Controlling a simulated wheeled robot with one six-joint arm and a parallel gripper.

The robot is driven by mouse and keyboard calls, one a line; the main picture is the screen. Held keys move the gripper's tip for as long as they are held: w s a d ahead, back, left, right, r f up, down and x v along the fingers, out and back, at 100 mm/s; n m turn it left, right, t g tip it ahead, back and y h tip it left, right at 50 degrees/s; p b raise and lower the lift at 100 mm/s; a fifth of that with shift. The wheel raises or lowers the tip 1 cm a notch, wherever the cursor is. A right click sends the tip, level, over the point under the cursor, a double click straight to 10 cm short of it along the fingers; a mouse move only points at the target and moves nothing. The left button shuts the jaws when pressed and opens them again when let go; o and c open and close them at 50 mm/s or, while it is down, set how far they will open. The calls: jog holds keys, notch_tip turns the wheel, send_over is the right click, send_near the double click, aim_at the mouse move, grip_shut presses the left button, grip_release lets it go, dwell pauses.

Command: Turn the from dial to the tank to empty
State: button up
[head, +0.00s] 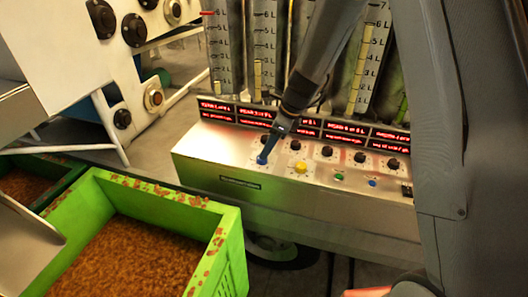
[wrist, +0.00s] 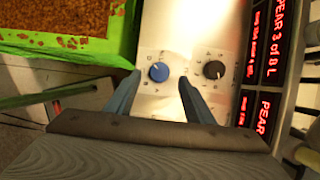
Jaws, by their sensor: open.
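A blue dial (wrist: 159,72) with a short white mark sits on the pale metal panel in the wrist view. Its mark points up and slightly left; the small labels around it are too blurred to read. In the head view the blue dial (head: 262,160) is at the panel's left end, partly hidden by my gripper. My gripper (wrist: 160,78) is open, with one fingertip on each side of the blue dial; contact is not visible. A black dial (wrist: 214,70) lies just right of the right finger. Behind the panel stand clear tanks (head: 265,45) with litre scales.
A yellow button (head: 300,167), a green button (head: 339,176) and a small blue button (head: 373,183) are right along the panel. Red text displays (head: 345,131) run behind the dials. A green crate (head: 232,262) of brown pulp stands in front left.

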jog(key=shift+p+x, duration=0.4)
jog(key=shift+x, duration=1.8)
jog(key=c, duration=1)
